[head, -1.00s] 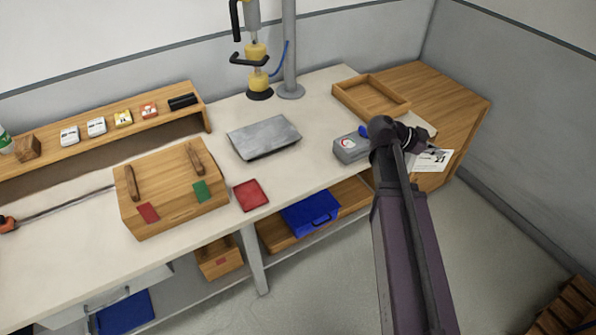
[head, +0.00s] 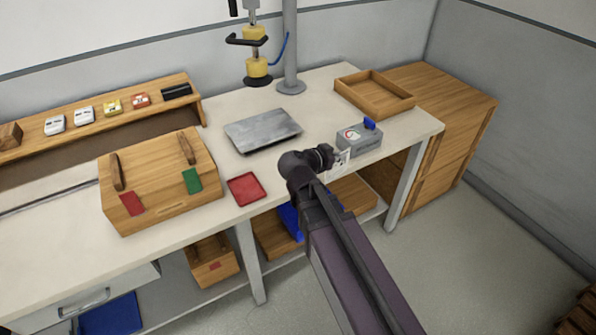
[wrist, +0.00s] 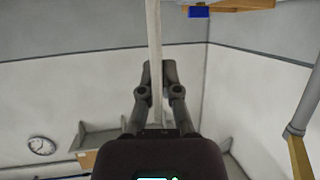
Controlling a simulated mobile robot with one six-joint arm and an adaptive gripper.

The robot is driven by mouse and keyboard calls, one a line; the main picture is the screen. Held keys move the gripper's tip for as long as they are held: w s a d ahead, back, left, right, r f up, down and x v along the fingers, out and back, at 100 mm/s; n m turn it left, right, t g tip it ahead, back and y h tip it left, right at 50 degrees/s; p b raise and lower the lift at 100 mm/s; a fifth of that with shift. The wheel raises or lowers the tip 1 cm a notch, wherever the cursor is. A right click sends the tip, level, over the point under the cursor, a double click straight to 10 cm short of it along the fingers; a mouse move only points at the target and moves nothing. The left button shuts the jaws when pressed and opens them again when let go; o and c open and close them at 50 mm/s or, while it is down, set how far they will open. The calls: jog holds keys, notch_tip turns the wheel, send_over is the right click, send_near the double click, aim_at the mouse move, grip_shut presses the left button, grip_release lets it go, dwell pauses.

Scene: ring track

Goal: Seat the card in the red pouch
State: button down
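The card (head: 342,158) is a white printed sheet, partly hidden behind my gripper (head: 330,157) at the table's front edge. In the wrist view, the two fingers of my gripper (wrist: 157,72) are close together, with a pale strip between them; I cannot tell if that strip is the card edge-on. A red pouch-like patch (head: 131,203) is on the left of the wooden box's front, and a green one (head: 192,181) is on its right. My gripper is well to the right of both. Whether the red one has an opening is too small to tell.
A red shallow tray (head: 247,189) lies between the wooden box (head: 150,175) and my arm. A grey metal plate (head: 262,130), a grey device with a blue knob (head: 360,140) and an empty wooden tray (head: 375,94) are on the table (head: 225,215). A post stands behind.

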jog(key=s+a+f+n+t+y+b, duration=0.1)
jog(key=a+f+n+y+b, duration=0.1)
jog(key=a, duration=0.5)
jog(key=shift+s+f+t, duration=0.2)
jog(key=shift+f+t, duration=0.1)
jog(key=shift+f, duration=0.05)
jog(key=shift+w, duration=0.1)
jog(key=w+a, duration=0.2)
jog(key=w, duration=0.5)
jog(key=w+a+f+b, duration=0.1)
jog(key=w+a, duration=0.2)
jog(key=w, duration=0.5)
jog(key=shift+f, duration=0.3)
jog(key=shift+b, duration=0.3)
jog(key=shift+f+b, duration=1.75)
jog(key=shift+f, duration=0.15)
jog(key=c, duration=0.8)
grip_release()
